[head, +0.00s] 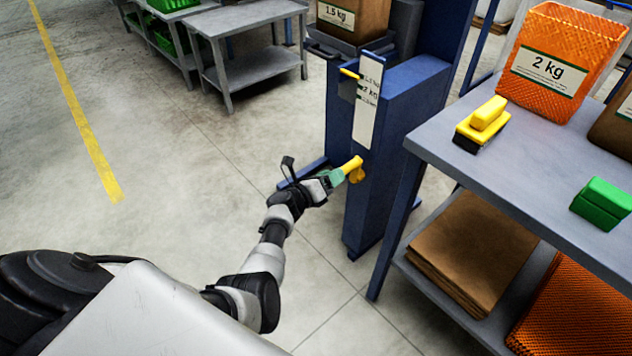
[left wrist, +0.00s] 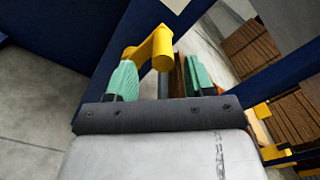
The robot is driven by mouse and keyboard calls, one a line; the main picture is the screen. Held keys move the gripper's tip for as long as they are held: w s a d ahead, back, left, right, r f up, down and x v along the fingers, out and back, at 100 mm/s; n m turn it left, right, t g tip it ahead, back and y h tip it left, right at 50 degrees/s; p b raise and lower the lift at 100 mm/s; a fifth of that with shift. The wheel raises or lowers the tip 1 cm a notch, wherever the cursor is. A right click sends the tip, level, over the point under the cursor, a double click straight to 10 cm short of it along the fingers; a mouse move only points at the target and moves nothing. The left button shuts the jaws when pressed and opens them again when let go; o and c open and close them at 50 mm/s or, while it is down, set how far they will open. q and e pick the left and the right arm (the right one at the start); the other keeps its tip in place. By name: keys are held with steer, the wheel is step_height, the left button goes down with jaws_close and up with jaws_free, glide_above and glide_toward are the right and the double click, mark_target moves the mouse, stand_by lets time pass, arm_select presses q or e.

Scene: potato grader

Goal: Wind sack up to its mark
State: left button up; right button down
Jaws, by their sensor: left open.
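A brown sack labelled 1.5 kg (head: 352,18) stands on a dark platform (head: 335,48) at the blue winding post (head: 400,105). A white mark plate (head: 369,100) on the post carries 1.5 kg above and 2 kg below. A yellow pointer (head: 349,73) sits at its left edge, a little below the 1.5 kg line. A yellow crank handle (head: 353,166) sticks out low on the post; it also shows in the left wrist view (left wrist: 156,48). My left gripper (head: 338,177) is open, its teal fingers (left wrist: 162,78) on either side of the handle. Contact is unclear.
Open floor (head: 190,170) lies left of the post.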

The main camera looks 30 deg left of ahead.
arm_select(q)
steer(key=p+v, duration=0.1)
steer(key=v, duration=0.5)
steer(key=shift+p, duration=0.3)
arm_select(e)
step_height(320, 180, down, 7)
steer(key=shift+s+g, duration=0.3)
